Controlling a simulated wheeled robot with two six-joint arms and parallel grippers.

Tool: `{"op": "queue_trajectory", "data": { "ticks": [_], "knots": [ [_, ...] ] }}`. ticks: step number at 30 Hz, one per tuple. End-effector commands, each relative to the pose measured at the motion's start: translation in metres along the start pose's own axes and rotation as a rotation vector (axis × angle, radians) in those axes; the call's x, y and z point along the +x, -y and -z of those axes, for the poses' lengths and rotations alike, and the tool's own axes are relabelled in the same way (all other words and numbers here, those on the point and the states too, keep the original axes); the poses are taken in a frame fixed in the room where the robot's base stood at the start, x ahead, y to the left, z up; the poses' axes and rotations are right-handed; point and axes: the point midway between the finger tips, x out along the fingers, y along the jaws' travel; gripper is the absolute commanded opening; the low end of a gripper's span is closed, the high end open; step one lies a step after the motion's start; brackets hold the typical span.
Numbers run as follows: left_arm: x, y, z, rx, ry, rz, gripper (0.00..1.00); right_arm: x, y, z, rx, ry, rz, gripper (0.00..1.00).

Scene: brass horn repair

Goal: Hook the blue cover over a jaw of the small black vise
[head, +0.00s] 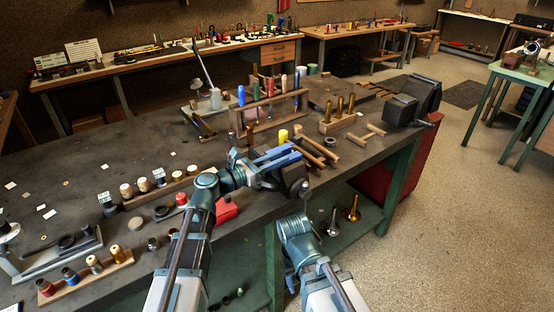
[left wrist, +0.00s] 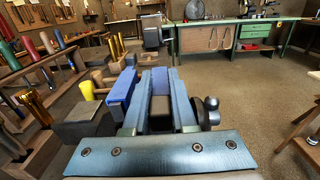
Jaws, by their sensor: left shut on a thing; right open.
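The small black vise (head: 291,175) stands at the front edge of the bench; its dark body (left wrist: 85,126) and round handle knob (left wrist: 209,104) show in the left wrist view. My left gripper (head: 272,158) is over the vise, its two steel fingers (left wrist: 160,88) pointing away. It is shut on a blue cover (left wrist: 174,78), partly hidden between the fingers. A dark block also shows between them; I cannot tell whether the cover touches the jaw. Another bright blue piece (left wrist: 122,86) sits on the vise just left of the fingers. My right gripper (head: 290,273) is low, in front of the bench, open, its fingertips unclear.
Wooden mallets (head: 315,153) and a yellow cylinder (head: 283,135) lie behind the vise. A wooden tool rack (head: 270,112) stands further back. A larger vise (head: 402,110) is at the bench's right end. A red item (head: 226,208) lies left of the vise.

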Motion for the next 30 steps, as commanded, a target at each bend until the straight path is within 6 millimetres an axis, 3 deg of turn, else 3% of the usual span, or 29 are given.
{"op": "queue_trajectory", "data": {
  "ticks": [19, 20, 25, 30],
  "knots": [
    [0.0001, 0.0, 0.0009, 0.0, 0.0, 0.0, 0.0, 0.0009, 0.0001, 0.0001, 0.0, 0.0, 0.0, 0.5],
    [0.0001, 0.0, 0.0006, 0.0, 0.0, 0.0, 0.28, 0.0007, 0.0001, 0.0001, 0.0, 0.0, 0.0, 0.5],
    [0.0, 0.0, 0.0004, 0.0, 0.0, 0.0, 0.59, 0.0005, 0.0001, 0.0, 0.0, 0.0, 0.0, 0.5],
    [0.0001, -0.0001, 0.0005, 0.0, 0.0, 0.0, 0.59, 0.0005, 0.0, 0.0, 0.0, 0.0, 0.0, 0.5]
  ]
}}
